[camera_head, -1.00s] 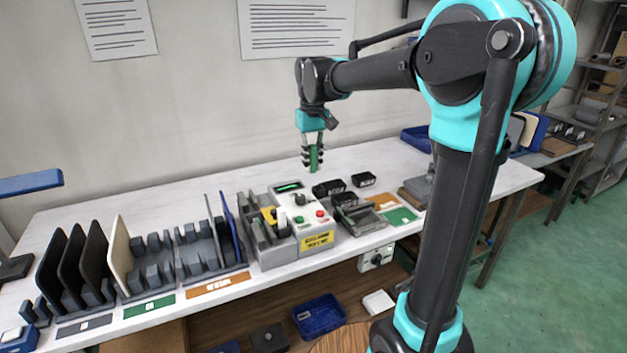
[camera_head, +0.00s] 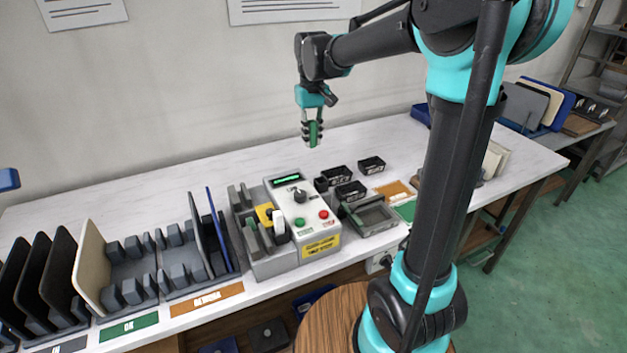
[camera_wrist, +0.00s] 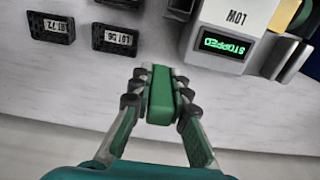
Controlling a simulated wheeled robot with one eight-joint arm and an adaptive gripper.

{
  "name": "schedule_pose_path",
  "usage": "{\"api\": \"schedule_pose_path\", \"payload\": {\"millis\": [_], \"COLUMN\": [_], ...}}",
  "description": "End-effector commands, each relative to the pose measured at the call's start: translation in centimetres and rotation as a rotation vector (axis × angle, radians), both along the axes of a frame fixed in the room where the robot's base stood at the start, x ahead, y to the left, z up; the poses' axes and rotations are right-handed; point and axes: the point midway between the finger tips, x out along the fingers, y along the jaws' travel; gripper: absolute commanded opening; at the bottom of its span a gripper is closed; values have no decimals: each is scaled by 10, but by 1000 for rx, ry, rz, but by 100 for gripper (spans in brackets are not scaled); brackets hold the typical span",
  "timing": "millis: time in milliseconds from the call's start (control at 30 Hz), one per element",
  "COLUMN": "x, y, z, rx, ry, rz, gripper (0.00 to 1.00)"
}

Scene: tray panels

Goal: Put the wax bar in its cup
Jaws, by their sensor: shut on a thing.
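My gripper (camera_head: 312,133) is shut on a green wax bar (camera_wrist: 161,96), held upright above the white table behind the control box. In the wrist view the bar sits between both fingers (camera_wrist: 160,98). Small black cups stand on the table below: one at the back right (camera_head: 371,165), one left of it (camera_head: 336,175) and one in front (camera_head: 350,191). Two cups with white labels show in the wrist view, at the far left (camera_wrist: 52,27) and nearer the bar (camera_wrist: 117,40). Their labels are too small to read surely. The bar is apart from all cups.
A grey control box (camera_head: 303,215) with a green display reading STOPPED stands left of the cups. A grey tray (camera_head: 370,216) lies in front of them. Racks with upright panels (camera_head: 120,265) fill the left of the table. The table behind the cups is clear.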

Motion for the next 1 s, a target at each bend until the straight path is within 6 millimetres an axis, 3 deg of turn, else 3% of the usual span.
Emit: {"api": "schedule_pose_path", "payload": {"millis": [400, 1000], "x": [0, 0], "y": [0, 0], "z": [-99, -160], "rx": [0, 0], "ry": [0, 0], "rz": [0, 0], "gripper": [0, 0]}}
